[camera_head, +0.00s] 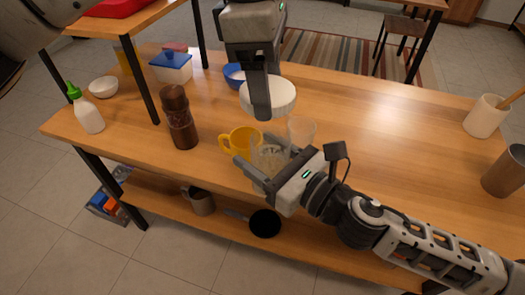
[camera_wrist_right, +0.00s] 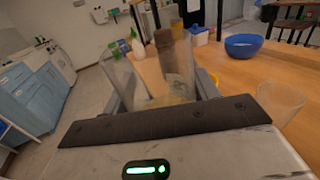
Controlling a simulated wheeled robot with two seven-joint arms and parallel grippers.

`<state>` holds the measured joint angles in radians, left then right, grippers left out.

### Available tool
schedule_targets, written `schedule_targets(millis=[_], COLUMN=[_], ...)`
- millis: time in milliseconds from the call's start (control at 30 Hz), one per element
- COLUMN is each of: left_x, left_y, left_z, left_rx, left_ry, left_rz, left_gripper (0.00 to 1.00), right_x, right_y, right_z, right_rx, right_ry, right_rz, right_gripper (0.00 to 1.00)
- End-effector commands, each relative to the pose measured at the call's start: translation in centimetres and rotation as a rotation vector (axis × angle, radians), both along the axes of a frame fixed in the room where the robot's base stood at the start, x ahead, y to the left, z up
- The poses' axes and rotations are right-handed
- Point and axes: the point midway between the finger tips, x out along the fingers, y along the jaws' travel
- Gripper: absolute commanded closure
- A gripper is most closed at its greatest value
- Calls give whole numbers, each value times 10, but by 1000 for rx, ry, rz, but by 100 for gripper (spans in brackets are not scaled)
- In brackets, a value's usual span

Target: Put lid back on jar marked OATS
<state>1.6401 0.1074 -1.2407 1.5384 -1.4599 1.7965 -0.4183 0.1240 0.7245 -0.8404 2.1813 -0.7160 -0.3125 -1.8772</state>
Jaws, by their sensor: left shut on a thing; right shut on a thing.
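A white round lid (camera_head: 281,97) is held by my left gripper (camera_head: 262,102), which is shut on it above the table, roughly level. My right gripper (camera_head: 268,160) is shut on a clear jar (camera_head: 270,157) near the table's front edge. The lid is apart from the jar, above it in the picture. The clear jar also shows between the fingers in the right wrist view (camera_wrist_right: 128,82), with pale contents low inside. No OATS marking is readable. The fingers hide part of the jar's sides.
A yellow mug (camera_head: 239,142) and a clear glass (camera_head: 302,132) stand close to the jar. A brown mill (camera_head: 179,117), a blue-lidded box (camera_head: 172,67) and a blue bowl (camera_head: 234,76) are to the left. The table's middle right is clear.

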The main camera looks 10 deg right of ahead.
Motion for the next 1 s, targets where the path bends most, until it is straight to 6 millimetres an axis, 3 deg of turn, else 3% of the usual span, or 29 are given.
schedule_targets(millis=[533,1000], left_x=[-2,-3], left_y=[-5,-4], left_z=[0,-36], left_rx=[2,3], left_ry=[3,2], left_rz=[33,33], left_gripper=[58,58], right_x=[0,0], right_y=[0,0], right_z=[1,1], right_rx=[1,1], right_ry=[-2,-2], right_rz=[0,0], right_gripper=[82,82])
